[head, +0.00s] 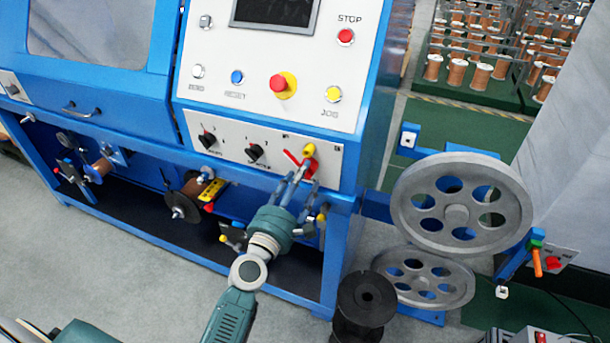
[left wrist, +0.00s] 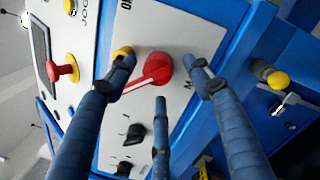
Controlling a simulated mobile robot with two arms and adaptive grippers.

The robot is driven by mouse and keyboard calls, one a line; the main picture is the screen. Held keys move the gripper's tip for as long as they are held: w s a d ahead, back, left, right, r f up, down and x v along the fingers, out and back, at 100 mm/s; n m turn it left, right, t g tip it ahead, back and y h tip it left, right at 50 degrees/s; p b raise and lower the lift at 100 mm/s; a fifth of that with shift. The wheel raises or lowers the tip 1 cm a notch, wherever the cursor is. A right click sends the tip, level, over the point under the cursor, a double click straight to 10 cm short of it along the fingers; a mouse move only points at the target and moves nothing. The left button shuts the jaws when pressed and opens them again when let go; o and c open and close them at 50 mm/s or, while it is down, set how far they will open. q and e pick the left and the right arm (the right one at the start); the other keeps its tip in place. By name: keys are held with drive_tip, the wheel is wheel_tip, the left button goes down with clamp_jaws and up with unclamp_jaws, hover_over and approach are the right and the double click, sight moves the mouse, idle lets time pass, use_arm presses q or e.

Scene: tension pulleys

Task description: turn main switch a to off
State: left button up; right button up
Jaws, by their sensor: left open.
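The main switch, a red rotary handle with a pale line along it, is on the white panel of the blue machine (head: 291,157). It shows clearly in the left wrist view (left wrist: 159,69), its bar slanting down to the left. A yellow part sits beside it (left wrist: 122,52). My left gripper (head: 297,178) is open in front of the switch. In the left wrist view its fingers (left wrist: 157,84) spread on both sides of the red handle, with a third finger below. Whether any finger touches it, I cannot tell. My right gripper is not in view.
Two black selector knobs (head: 254,152) sit left of the switch. A red emergency button (head: 278,83) and a yellow jog button (head: 333,94) are above. Large grey pulley wheels (head: 459,205) stand at right. Another red switch (head: 553,263) is on a box at far right.

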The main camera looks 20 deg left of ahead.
use_arm(q)
drive_tip(key=s, duration=0.6)
drive_tip(key=shift+f, duration=0.3)
drive_tip(key=shift+a, duration=0.1)
drive_tip(key=s+d+f+m+g, duration=0.1)
drive_tip(key=s+f+m+g, duration=0.3)
drive_tip(key=f, duration=0.9)
drive_tip(key=s+d+f+m+g, duration=0.15)
drive_tip(key=s+f+m, duration=0.4)
drive_tip(key=f, duration=0.75)
drive_tip(key=s+d+f+m+g, duration=0.1)
drive_tip(key=s+f+m+g, duration=0.4)
drive_tip(key=f, duration=0.9)
drive_tip(key=s+a+f+m+g, duration=0.1)
drive_tip(key=s+f+m, duration=0.4)
drive_tip(key=s, duration=0.6)
drive_tip(key=s+a+f+m+g, duration=0.2)
drive_tip(key=s+f+m+g, duration=0.2)
drive_tip(key=s+f, duration=0.4)
drive_tip(key=s+a+f+m+g+y, duration=0.1)
drive_tip(key=s+f+m, duration=0.5)
drive_tip(key=s, duration=0.8)
drive_tip(key=shift+s+a+f+g, duration=0.25)
drive_tip(key=shift+a+f+g, duration=0.1)
drive_tip(key=shift+g, duration=0.4)
